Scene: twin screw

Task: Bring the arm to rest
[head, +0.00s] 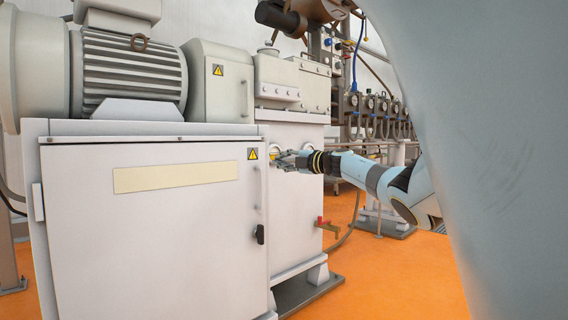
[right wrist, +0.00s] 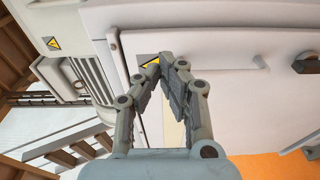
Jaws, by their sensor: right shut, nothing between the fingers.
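My right arm (head: 345,165) comes in from the right in the head view and reaches left toward the machine. Its gripper (head: 278,160) is small there, in front of the pale cabinet near the edge of its door. In the right wrist view the gripper (right wrist: 168,66) shows its two fingers meeting at the tips, with nothing between them. The fingertips overlap a yellow warning sign (right wrist: 150,60) in the picture; I cannot tell whether they touch the surface. My left gripper is not in view.
The machine cabinet (head: 150,230) fills the left, with a large motor (head: 132,70) on top. A black door handle (head: 260,234) and a red-handled valve (head: 327,226) sit low by its right side. Gauges and pipes (head: 375,104) stand behind. The orange floor (head: 400,280) is open at lower right.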

